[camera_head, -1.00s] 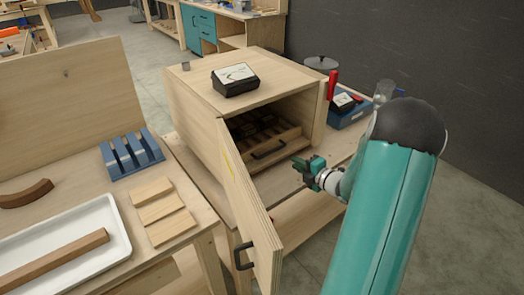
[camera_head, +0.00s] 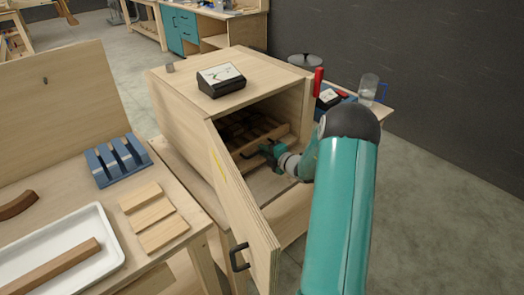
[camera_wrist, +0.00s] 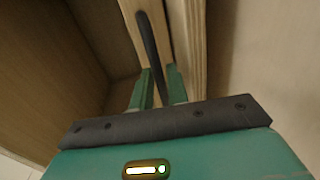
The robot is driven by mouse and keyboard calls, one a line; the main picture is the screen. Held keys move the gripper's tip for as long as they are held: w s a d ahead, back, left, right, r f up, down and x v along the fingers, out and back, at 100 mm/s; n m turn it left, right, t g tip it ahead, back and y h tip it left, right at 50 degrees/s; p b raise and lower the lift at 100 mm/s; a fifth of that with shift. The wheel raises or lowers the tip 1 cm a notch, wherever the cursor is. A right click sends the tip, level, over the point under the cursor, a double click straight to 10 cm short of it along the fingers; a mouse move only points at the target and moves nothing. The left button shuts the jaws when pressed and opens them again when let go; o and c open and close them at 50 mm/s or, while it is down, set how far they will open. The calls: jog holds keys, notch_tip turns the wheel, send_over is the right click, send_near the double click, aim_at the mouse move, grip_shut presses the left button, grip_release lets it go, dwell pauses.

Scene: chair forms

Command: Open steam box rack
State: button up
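The wooden steam box (camera_head: 180,108) stands on a bench with its door (camera_head: 240,210) swung open toward me. Inside is the slatted rack (camera_head: 272,137) with a wooden front, which also shows in the wrist view (camera_wrist: 182,25). My gripper (camera_head: 266,150) is in the box opening at the rack front. In the wrist view, the black rack handle (camera_wrist: 148,45) runs between the two green fingers of my gripper (camera_wrist: 159,85). The fingers look apart, with gaps beside the handle; contact is not clear. In the head view my gripper partly hides the handle.
A gauge (camera_head: 221,80) sits on the box top. The open door, with a black handle (camera_head: 239,257), stands left of my arm. A bench at left holds a blue slotted block (camera_head: 118,160), wooden pieces and a white tray (camera_head: 60,255). A glass jug (camera_head: 368,88) stands at right.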

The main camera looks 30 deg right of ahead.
jog(key=shift+w+a+f, duration=0.15)
jog(key=shift+w, duration=0.55)
grip_shut()
jog(key=shift+s, duration=0.2)
jog(key=f+v, duration=0.2)
jog(key=v, duration=1.2)
jog(key=s+f+v, duration=0.1)
jog(key=f+v, duration=0.2)
jog(key=v, duration=1.1)
jog(key=shift+s+f, duration=0.15)
jog(key=shift+f, duration=0.05)
